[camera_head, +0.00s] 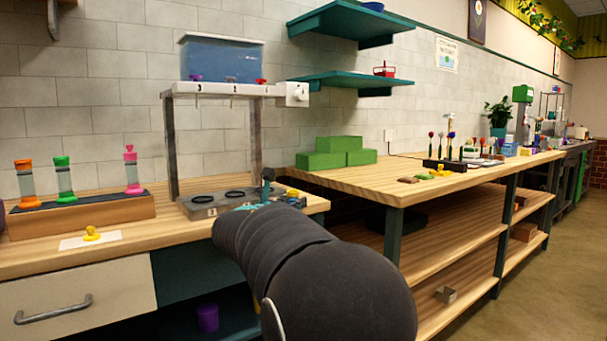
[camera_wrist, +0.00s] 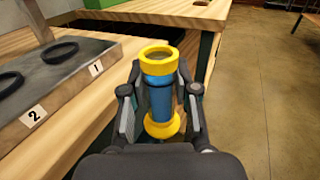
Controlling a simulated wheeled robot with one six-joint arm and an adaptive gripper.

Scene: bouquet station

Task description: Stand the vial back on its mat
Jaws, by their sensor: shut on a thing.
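The vial (camera_wrist: 160,98) has a clear body with blue inside, a yellow open rim and a yellow base. My gripper (camera_wrist: 160,104) is shut around its body, with one finger on each side. The vial is beside the numbered grey plate, near the wooden counter's edge, and seems held clear of it. In the head view a yellow part of the vial (camera_head: 293,193) shows beyond my arm, which hides most of the gripper. A white mat (camera_head: 72,243) lies on the left counter with a yellow stopper (camera_head: 92,234) on it. I cannot tell whether this is the vial's mat.
The grey plate (camera_wrist: 55,85) with dark rings sits under a dispenser stand (camera_head: 172,140). A wooden rack (camera_head: 85,215) at left holds orange, green and pink capped vials. Green blocks (camera_head: 335,153) stand on the right bench (camera_head: 450,180). A gap separates the two counters.

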